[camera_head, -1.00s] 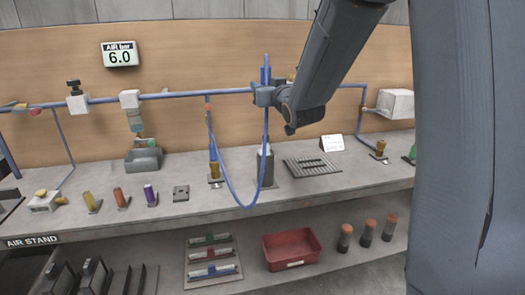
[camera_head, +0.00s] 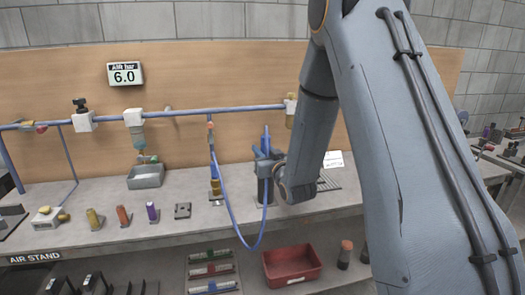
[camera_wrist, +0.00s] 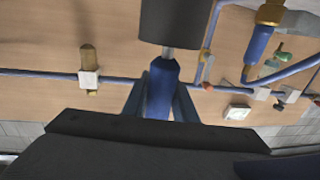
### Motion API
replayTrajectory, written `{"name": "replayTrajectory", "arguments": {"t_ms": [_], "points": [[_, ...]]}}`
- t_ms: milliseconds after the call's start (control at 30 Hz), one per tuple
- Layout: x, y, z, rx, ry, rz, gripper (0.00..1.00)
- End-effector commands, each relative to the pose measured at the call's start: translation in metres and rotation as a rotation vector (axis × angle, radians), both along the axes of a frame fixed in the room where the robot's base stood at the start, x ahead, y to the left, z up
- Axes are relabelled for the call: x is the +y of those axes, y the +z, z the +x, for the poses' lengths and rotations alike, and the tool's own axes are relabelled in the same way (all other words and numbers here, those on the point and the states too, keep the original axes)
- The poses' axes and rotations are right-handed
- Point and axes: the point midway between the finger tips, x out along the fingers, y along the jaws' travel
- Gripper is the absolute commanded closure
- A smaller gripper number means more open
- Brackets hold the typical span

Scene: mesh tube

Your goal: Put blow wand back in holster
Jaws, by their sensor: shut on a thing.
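The blow wand (camera_head: 266,141) is blue and upright, with a blue hose (camera_head: 236,228) looping below it. My gripper (camera_head: 264,158) is shut on the wand, directly above the dark grey cylindrical holster (camera_head: 265,190) on the bench. In the wrist view, the wand's blue body (camera_wrist: 161,88) sits between my fingers (camera_wrist: 160,100). Its thin metal nozzle (camera_wrist: 168,52) runs to the end of the dark holster (camera_wrist: 170,22). The nozzle's tip is hidden, and I cannot tell how deep it sits. My gripper partly covers the holster in the head view.
A grey grate (camera_head: 328,181) and a white card (camera_head: 333,160) are to the right, partly behind my arm. The blue air pipe (camera_head: 200,112) runs along the back wall. A red bin (camera_head: 292,266) is below.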

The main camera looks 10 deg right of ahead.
Motion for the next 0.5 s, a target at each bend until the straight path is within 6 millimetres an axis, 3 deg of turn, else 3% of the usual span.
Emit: {"name": "replayTrajectory", "arguments": {"t_ms": [400, 433, 500], "points": [[0.0, -0.0059, 0.0001, -0.001, 0.0, 0.0, 1.0], [0.0, -0.0059, -0.0001, 0.0, 0.0, 0.0, 0.71], [0.0, -0.0053, -0.0002, 0.0, 0.0, 0.0, 0.6]]}}
